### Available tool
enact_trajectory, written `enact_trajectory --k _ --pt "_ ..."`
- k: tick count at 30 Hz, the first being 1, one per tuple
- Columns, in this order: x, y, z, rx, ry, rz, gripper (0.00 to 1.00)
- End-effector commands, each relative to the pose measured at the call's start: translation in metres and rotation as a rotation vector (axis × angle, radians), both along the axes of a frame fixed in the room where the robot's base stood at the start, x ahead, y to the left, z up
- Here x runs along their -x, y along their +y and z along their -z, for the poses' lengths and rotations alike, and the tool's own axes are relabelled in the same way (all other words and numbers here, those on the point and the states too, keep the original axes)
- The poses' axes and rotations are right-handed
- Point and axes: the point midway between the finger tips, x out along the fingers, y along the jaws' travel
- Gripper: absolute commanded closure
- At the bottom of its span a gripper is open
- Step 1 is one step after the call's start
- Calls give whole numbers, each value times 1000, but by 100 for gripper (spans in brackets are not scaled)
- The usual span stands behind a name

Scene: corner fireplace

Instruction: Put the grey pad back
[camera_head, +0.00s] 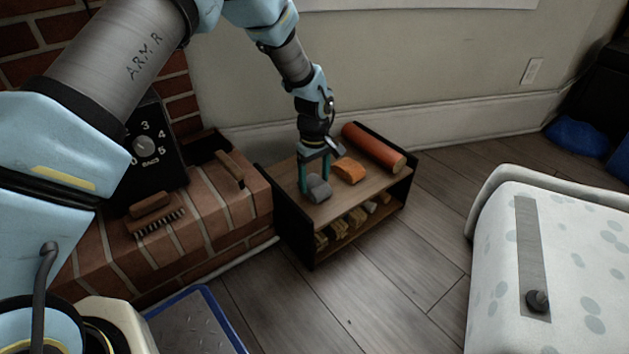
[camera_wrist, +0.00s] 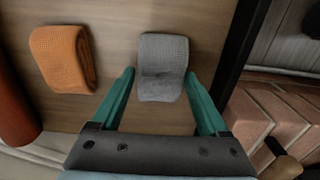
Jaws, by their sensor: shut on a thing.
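The grey pad (camera_head: 319,188) is a rounded, folded piece of textured cloth at the left end of the wooden top of a low black-sided shelf (camera_head: 335,199). My gripper (camera_head: 315,184) points down over that end, with its teal fingers on either side of the pad. In the wrist view the grey pad (camera_wrist: 163,60) sits between the fingertips of my gripper (camera_wrist: 159,75), which is shut on it. I cannot tell whether the pad touches the board. An orange pad (camera_head: 349,170) of like shape lies beside it; it also shows in the wrist view (camera_wrist: 62,58).
An orange-red roll (camera_head: 372,147) lies along the shelf's back right. Split logs (camera_head: 352,217) fill the lower tier. A brick hearth (camera_head: 215,200) with a brush (camera_head: 155,218) and a black dial box (camera_head: 150,150) stands left. A spotted white seat (camera_head: 570,260) is at right.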

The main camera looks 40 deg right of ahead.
Motion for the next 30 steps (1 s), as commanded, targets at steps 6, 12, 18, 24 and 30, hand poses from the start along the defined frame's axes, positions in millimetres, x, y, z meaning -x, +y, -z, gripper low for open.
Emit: enact_trajectory --k 6,12,18,24,30 --pt "0 0 1 0 0 0 20" --pt "0 0 1 -1 1 0 0" --pt "0 0 1 -1 1 0 0" --pt "0 0 -18 0 0 0 0" --pt "0 0 -61 1 -1 -1 0"
